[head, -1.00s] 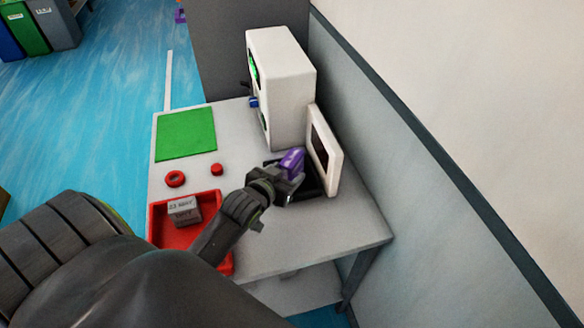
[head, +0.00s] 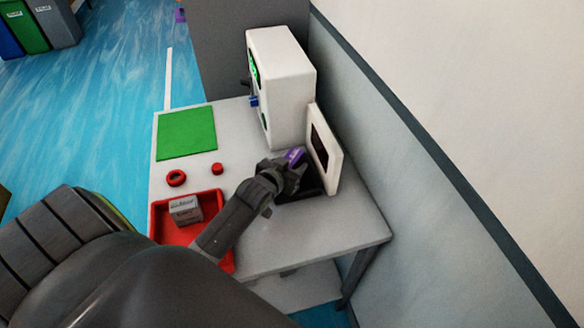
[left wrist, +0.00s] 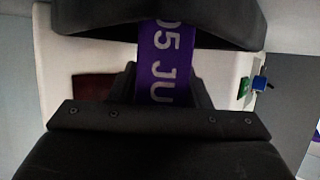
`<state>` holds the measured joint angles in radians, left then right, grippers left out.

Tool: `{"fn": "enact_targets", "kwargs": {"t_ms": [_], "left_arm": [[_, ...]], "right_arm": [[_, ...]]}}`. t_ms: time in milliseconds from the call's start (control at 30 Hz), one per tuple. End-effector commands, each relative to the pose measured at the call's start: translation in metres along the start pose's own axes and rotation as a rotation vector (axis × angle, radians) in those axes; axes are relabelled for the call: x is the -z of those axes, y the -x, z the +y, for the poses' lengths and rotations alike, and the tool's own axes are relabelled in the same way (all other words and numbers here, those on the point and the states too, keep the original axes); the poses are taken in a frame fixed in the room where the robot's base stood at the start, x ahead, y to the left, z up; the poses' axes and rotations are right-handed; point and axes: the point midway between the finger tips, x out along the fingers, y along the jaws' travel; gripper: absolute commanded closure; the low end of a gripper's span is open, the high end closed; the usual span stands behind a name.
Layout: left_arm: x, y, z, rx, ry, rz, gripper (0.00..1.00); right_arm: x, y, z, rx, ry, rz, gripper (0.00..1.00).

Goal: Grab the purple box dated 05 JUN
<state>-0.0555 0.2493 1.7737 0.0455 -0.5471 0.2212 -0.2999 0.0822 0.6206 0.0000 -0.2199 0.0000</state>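The purple box (head: 295,155) is at the black stand in front of the white-framed screen, partly hidden by my left gripper. In the left wrist view the purple box (left wrist: 165,65) shows the pale letters "05 JU"; the rest of the print is hidden. My left gripper (head: 290,172) is at the box, and its dark fingers (left wrist: 165,88) flank it closely on both sides. I cannot tell whether they press on it. My right gripper is not in view.
A white screen panel (head: 334,165) stands right behind the black stand (head: 312,188), beside a tall white machine (head: 290,90).

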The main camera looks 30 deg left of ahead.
Motion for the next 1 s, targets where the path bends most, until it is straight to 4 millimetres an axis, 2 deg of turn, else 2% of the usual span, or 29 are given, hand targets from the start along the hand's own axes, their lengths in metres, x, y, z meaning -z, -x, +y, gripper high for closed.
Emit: {"fn": "enact_targets", "kwargs": {"t_ms": [33,200,267,567,1000], "left_arm": [[0.0,0.0,0.0,0.0,0.0,0.0,0.64],[0.0,0.0,0.0,0.0,0.0,0.0,0.86],[0.0,0.0,0.0,0.0,0.0,0.001,0.92],[0.007,0.003,0.0,0.0,0.0,0.003,0.92],[0.079,0.032,0.0,-0.001,-0.002,0.005,0.92]], "right_arm": [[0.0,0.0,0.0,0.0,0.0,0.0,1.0],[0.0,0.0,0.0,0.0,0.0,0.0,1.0],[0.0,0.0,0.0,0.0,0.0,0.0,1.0],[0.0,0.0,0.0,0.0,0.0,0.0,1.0],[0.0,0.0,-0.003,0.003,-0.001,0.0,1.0]]}}
